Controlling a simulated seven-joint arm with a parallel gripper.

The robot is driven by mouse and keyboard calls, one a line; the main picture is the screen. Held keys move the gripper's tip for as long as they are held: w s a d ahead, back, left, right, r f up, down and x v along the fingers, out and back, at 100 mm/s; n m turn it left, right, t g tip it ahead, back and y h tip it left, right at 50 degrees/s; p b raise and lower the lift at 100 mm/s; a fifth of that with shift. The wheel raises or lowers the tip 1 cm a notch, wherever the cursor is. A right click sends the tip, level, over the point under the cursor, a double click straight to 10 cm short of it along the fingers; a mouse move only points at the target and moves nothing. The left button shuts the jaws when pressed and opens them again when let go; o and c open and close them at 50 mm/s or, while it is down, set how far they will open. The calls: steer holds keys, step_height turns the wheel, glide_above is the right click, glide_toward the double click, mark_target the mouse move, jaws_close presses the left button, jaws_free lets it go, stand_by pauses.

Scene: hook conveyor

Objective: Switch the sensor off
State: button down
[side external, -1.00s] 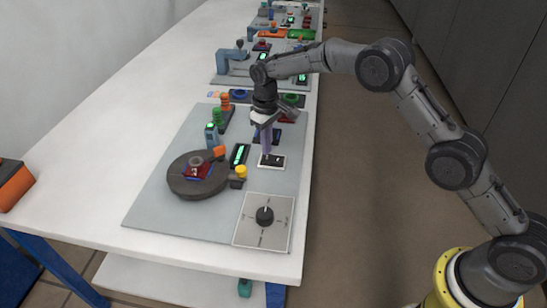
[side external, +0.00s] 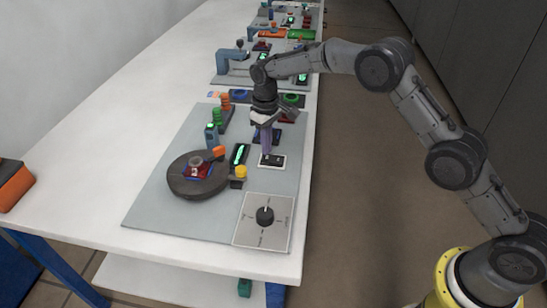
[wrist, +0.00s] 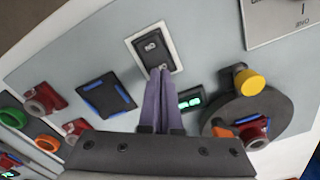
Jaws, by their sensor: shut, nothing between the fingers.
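A black rocker switch (side external: 277,161) sits in a white frame on the grey panel, right of the turntable. In the wrist view the switch (wrist: 152,46) shows a pale symbol on its face. My gripper (side external: 266,153) has its purple fingers together and pointing down at the switch. In the wrist view the fingertips (wrist: 160,70) reach the switch's near edge; whether they touch it I cannot tell. Nothing is held. Which way the rocker is tipped is not clear. A dark box with a lit green display (side external: 240,154) stands left of the switch and shows in the wrist view (wrist: 190,101).
A round dark turntable (side external: 190,187) carries a red and blue part (side external: 198,172). A yellow button (side external: 241,171) and a black dial on a pale plate (side external: 248,238) stand near the front. Green and orange stacked pieces (side external: 225,106) stand behind the turntable.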

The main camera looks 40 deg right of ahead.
mark_target(267, 157)
steer(key=shift+f, duration=1)
stand_by(0.4)
steer(key=shift+r, duration=3.55)
steer(key=shift+d, duration=0.1)
